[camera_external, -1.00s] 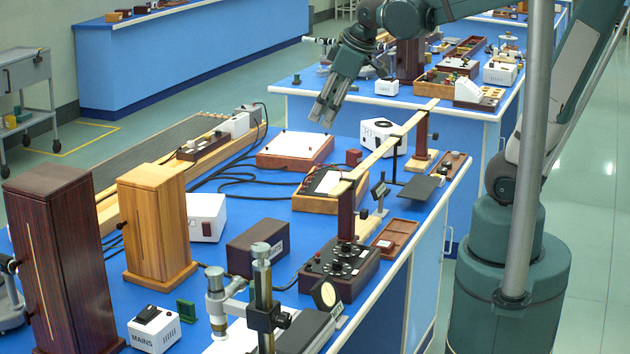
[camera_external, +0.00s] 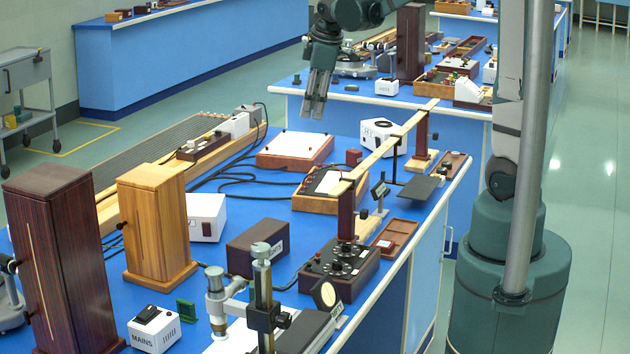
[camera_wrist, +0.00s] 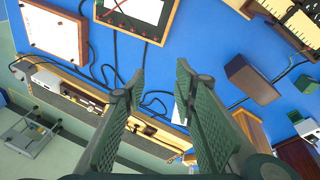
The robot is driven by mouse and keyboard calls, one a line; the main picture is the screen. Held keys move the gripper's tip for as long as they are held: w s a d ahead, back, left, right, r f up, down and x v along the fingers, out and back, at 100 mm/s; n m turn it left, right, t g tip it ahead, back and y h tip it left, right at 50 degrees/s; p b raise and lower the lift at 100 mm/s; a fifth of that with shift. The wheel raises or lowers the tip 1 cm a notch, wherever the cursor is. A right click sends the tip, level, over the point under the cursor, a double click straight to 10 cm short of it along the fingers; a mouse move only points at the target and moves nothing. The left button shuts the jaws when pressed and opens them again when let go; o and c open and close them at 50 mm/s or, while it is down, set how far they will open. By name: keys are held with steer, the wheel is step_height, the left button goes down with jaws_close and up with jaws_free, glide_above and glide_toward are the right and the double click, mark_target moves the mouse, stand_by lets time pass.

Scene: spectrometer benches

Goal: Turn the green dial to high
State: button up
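A dark control box (camera_external: 360,276) with black, white-marked dials (camera_external: 346,259) stands on the near blue bench in the external view. I cannot make out a green dial on it; the knobs look dark at this size. A small green piece (camera_external: 186,310) lies near the bench's front left, and I cannot tell that it is a dial. My gripper (camera_external: 313,110) hangs above the far part of the near bench, well away from the control box, pointing down. In the wrist view its fingers (camera_wrist: 160,88) are apart with nothing between them.
A white-topped board (camera_external: 295,147) and a wooden meter box (camera_external: 325,190) stand below and near my gripper. A wooden beam (camera_external: 385,150) on posts crosses the bench. Black cables (camera_wrist: 103,70) run over the bench.

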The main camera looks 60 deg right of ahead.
steer(key=w+d+f+n+g, duration=0.1)
steer(key=w+d+f, duration=0.1)
steer(key=d+f, duration=0.35)
steer(key=w+d+f+n, duration=0.1)
steer(key=w+d+f, duration=0.1)
steer(key=d, duration=0.6)
steer(key=n+g+y+p, duration=0.1)
steer(key=n+g, duration=0.1)
glide_toward(332, 167)
steer(key=shift+w+d+r, duration=0.1)
steer(key=shift+d+r, duration=0.05)
steer(key=shift+d, duration=0.2)
steer(key=shift+d+f, duration=0.25)
steer(key=shift+f, duration=3.85)
jaws_close()
